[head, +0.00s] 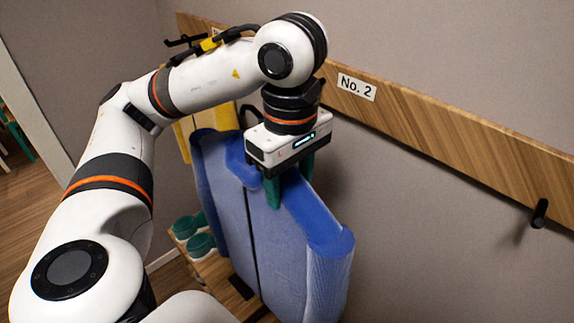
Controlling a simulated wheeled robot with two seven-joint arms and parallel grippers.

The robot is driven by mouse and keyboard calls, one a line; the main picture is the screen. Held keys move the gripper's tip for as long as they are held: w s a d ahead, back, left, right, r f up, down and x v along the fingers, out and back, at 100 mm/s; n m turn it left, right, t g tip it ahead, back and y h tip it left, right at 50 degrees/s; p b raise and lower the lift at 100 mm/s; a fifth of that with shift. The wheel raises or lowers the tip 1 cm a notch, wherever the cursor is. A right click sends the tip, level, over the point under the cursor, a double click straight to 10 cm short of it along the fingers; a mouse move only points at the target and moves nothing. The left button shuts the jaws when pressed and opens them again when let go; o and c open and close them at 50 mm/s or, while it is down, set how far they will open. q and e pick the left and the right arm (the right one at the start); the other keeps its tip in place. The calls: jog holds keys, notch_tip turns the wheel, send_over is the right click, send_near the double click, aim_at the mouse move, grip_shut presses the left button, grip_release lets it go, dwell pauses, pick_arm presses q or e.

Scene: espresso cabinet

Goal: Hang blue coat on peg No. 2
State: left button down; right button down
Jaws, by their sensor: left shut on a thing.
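The blue coat (285,245) hangs upright from my left gripper (289,180), whose green fingers are shut on its top edge near the collar. The coat is in front of the wall, below the wooden rail (435,125). The "No. 2" label (357,87) is on the rail, up and right of the gripper. No peg shows clearly right by this label; my arm and gripper cover part of the rail left of it. A dark curved piece (249,112) shows just behind the gripper; I cannot tell whether it is a peg or a loop. My right gripper is not in view.
A bare black peg (540,213) sticks out at the rail's right end. Something yellow (186,125), likely another coat, hangs behind the blue one at left. Green shoes (200,245) stand on a wooden bench (213,270) below. The wall right of the coat is clear.

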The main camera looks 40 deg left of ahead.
pick_arm(q)
jog(key=shift+w+d+p, duration=0.55)
jog(key=shift+w+p, duration=0.1)
jog(key=shift+w, duration=6)
jog(key=shift+w+a+f+b, duration=0.1)
jog(key=shift+a+f+b, duration=0.2)
jog(key=shift+a, duration=0.35)
jog(key=shift+w+a+f+b, duration=0.15)
jog(key=shift+a+b, duration=0.1)
jog(key=shift+a, duration=0.45)
jog(key=shift+a+f+b, duration=0.25)
jog(key=shift+a+b, duration=0.05)
jog(key=shift+a, duration=0.35)
jog(key=c, duration=0.5)
grip_release()
